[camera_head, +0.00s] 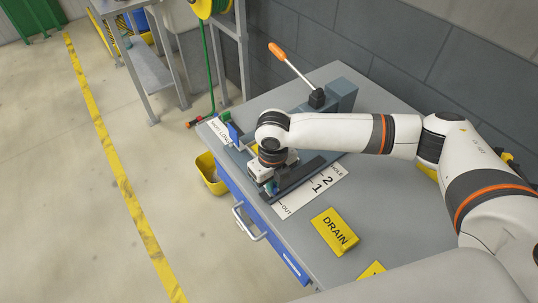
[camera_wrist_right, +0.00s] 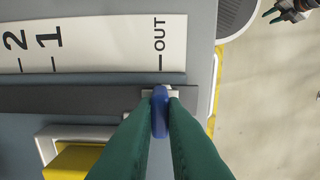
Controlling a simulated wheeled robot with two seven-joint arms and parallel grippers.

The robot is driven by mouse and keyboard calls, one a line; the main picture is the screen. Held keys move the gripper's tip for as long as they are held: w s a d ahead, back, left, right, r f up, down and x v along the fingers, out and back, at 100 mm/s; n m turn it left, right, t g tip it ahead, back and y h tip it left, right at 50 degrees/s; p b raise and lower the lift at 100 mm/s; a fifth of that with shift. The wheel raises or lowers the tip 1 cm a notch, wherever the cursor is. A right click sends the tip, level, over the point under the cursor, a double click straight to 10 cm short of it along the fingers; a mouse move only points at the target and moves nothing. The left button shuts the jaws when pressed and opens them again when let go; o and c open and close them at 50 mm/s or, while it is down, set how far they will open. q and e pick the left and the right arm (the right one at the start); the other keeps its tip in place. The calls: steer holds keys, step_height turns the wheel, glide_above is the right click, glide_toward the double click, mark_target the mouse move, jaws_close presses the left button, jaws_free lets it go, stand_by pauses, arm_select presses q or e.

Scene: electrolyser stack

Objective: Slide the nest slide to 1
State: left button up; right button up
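The nest slide's blue knob (camera_wrist_right: 160,112) is between the green fingers of my right gripper (camera_wrist_right: 158,118), which are shut on it. It stands level with the OUT mark on the white scale label (camera_wrist_right: 110,42), along a dark grey rail (camera_wrist_right: 70,99). The figures 1 and 2 lie further left in that view. In the head view my right gripper (camera_head: 269,186) points down at the label's OUT end; the arm hides much of the slide. What looks like my left gripper (camera_wrist_right: 272,15) shows small in the wrist view's top right corner, its fingers apart.
A lever with an orange handle (camera_head: 290,64) rises from a grey block behind my right arm. A yellow DRAIN sign (camera_head: 334,231) lies on the grey bench (camera_head: 290,240). A yellow bin (camera_head: 211,174) hangs at the bench's left side. Beside the rail is a yellow piece (camera_wrist_right: 85,162) in a pale frame.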

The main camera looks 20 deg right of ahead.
jaws_close()
steer(key=shift+d, duration=0.1)
steer(key=shift+w+d, duration=0.2)
steer(key=shift+d, duration=0.1)
steer(key=shift+w+d+p, duration=0.3)
steer(key=shift+d+p, duration=0.1)
steer(key=shift+d, duration=0.35)
steer(key=shift+w+d+p, duration=0.25)
steer(key=shift+d+p, duration=0.1)
steer(key=shift+d, duration=0.5)
steer(key=shift+w+d+p, duration=0.3)
steer(key=shift+w+d, duration=0.05)
steer(key=shift+d, duration=0.55)
steer(key=shift+w+d+p, duration=0.25)
steer(key=shift+w+d, duration=0.1)
steer(key=shift+d, duration=0.55)
